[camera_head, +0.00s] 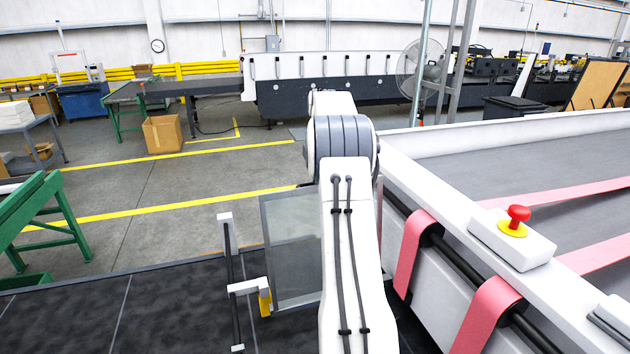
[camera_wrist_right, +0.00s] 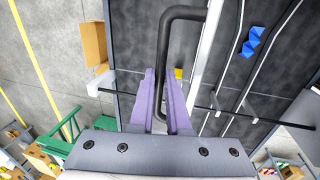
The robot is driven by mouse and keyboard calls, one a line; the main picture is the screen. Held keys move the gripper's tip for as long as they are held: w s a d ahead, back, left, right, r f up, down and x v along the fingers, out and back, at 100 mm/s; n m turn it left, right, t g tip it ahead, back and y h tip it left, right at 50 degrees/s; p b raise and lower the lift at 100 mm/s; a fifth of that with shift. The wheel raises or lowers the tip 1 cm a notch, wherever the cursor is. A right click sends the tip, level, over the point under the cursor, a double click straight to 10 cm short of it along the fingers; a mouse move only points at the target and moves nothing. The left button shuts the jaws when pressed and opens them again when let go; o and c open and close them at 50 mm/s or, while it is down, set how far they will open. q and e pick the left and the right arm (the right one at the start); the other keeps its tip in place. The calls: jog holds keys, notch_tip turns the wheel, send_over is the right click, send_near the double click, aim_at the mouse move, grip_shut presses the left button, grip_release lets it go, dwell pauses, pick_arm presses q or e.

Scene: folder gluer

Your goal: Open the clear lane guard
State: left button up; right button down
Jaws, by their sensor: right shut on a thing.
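The clear lane guard (camera_head: 292,235) is a see-through panel with a thin grey frame. It stands steeply in the head view, left of my right arm, which covers its right part. In the right wrist view a black U-shaped handle (camera_wrist_right: 183,13) runs between the two purple fingers of my right gripper (camera_wrist_right: 160,85). My right arm hides this grip in the head view. The panel's outline is hard to make out in the wrist view. My left gripper is in neither view.
A white machine frame with pink belts (camera_head: 412,250) and a red stop button (camera_head: 518,214) is close on the right. A green stand (camera_head: 40,215) is far left.

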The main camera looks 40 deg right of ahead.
jog(key=shift+w+a, duration=0.1)
jog(key=shift+w, duration=0.1)
jog(key=c, duration=0.9)
grip_release()
jog(key=shift+w+f, duration=0.1)
jog(key=shift+w, duration=0.05)
jog(key=shift+s, duration=0.2)
jog(key=r, duration=0.3)
jog(key=s+r, duration=0.1)
jog(key=r, duration=0.6)
jog(key=shift+s+a+r+b, duration=0.2)
jog(key=shift+s+a+b, duration=0.15)
jog(key=shift+s, duration=0.05)
